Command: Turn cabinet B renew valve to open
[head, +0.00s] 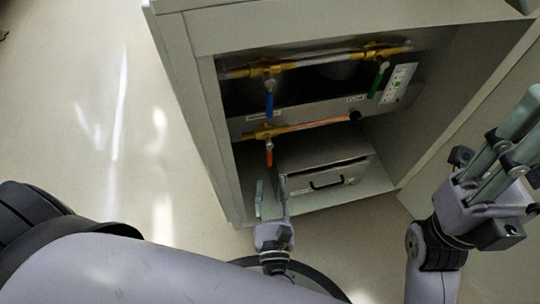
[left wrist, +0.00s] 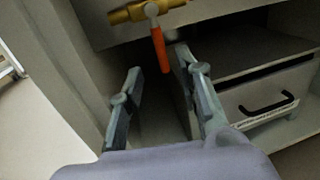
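Inside an open cabinet (head: 185,95) in the head view are three lever valves. The orange valve handle (head: 269,153) hangs down from a brass valve on the lower pipe. A blue handle (head: 269,103) hangs from the upper pipe, and a green handle (head: 376,84) is slightly tilted at the upper right. The valve labels are too small to read. My left gripper (head: 271,187) is open and empty, just below the orange handle. In the left wrist view the orange handle (left wrist: 159,49) is beyond the open fingers (left wrist: 165,85), not touching them. My right gripper (head: 532,115) appears open and empty at the right.
A grey metal box (head: 325,176) with a black handle sits on the cabinet floor, right of my left gripper. The cabinet's side walls bound the opening. Floor at the left is clear.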

